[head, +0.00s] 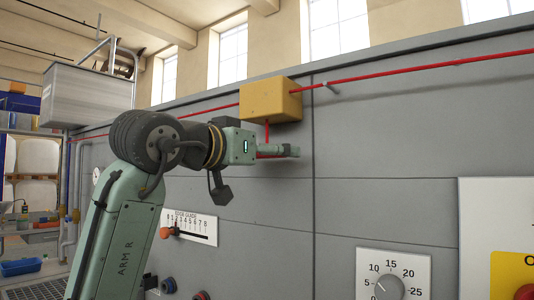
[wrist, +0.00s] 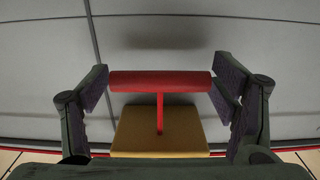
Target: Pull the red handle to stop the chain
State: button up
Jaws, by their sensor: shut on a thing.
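The red handle (wrist: 160,82) is a T-shaped pull: a horizontal bar on a thin stem joined to a yellow box (head: 270,100). In the wrist view the bar lies lengthwise between my two fingers, one pad at each end. My gripper (head: 282,151) is shut on it. In the head view my gripper is just below the yellow box, and the stem shows above the fingers. Most of the bar is hidden there by the fingers. A red cable (head: 420,67) runs along the wall to both sides of the box.
The grey panel wall stands close behind my gripper. Below are a slider scale with an orange knob (head: 166,232), a numbered dial (head: 390,287) and a red button (head: 526,292) on yellow. Shelves and a blue bin (head: 20,267) are at far left.

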jog(key=c, duration=0.5)
jog(key=shift+f+b, duration=0.9)
jog(key=shift+f, duration=0.5)
jog(key=shift+r, duration=0.1)
jog(key=o, duration=1.7)
jog(key=shift+s, duration=0.1)
jog(key=v, duration=1.1)
jog(key=shift+s+a, duration=0.25)
jog(key=shift+s, duration=0.05)
jog(key=shift+s+a, duration=0.1)
